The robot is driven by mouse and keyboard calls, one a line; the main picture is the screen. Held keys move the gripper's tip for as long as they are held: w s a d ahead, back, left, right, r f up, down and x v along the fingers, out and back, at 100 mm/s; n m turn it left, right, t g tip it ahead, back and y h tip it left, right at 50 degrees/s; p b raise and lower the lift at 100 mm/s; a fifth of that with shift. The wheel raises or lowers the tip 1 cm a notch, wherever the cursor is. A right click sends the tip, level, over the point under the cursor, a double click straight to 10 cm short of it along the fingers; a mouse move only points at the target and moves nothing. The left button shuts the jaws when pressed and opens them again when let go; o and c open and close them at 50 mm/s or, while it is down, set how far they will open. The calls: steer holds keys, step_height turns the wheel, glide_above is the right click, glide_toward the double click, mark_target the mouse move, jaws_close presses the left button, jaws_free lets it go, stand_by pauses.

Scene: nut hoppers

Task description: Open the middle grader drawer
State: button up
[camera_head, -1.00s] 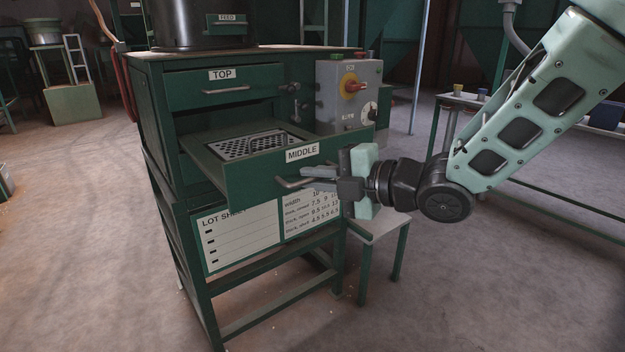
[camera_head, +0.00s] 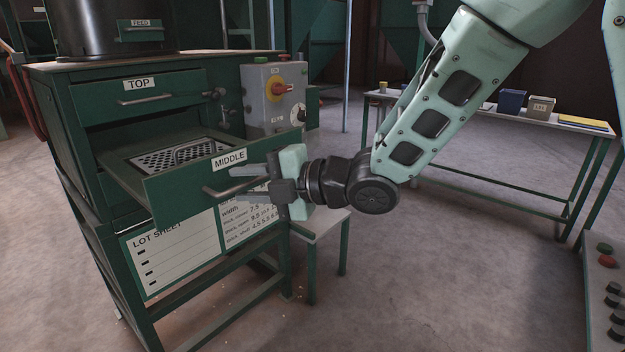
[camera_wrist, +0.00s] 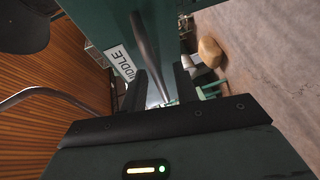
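The middle grader drawer (camera_head: 200,185), labelled MIDDLE, stands pulled well out of the green grader cabinet, with a perforated metal tray (camera_head: 185,155) inside. Its grey bar handle (camera_head: 218,191) is on the front panel. My gripper (camera_head: 238,183) is at the right part of this handle, with its fingers spread apart. In the wrist view the handle (camera_wrist: 146,50) runs down between the two open dark fingers (camera_wrist: 167,80), and a gap shows around it. The top drawer (camera_head: 140,92), labelled TOP, is shut above.
A grey control box (camera_head: 262,95) with a red knob stands right of the drawers. A small stool (camera_head: 322,222) is below my gripper. A bench (camera_head: 500,117) with boxes stands at the back right.

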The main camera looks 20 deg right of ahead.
steer(key=b+v, duration=0.4)
steer(key=v, duration=1.3)
steer(key=shift+b, duration=0.35)
steer(key=shift+w, duration=0.1)
step_height(320, 180, down, 10)
steer(key=w+a+m+h, duration=0.1)
steer(key=a+m+h, duration=0.1)
steer(key=m+h, duration=0.9)
steer(key=s+a+f+m+g+h, duration=0.1)
steer(key=s+f+m+g, duration=0.35)
steer(key=s, duration=0.45)
steer(key=s+a+f+m+g+h, duration=0.1)
steer(key=s+f+m+g, duration=0.3)
steer(key=s, duration=0.6)
step_height(320, 180, up, 19)
steer(key=m+p, duration=0.1)
steer(key=p, duration=1.7)
steer(key=shift+d+r, duration=0.2)
steer(key=shift+r, duration=0.05)
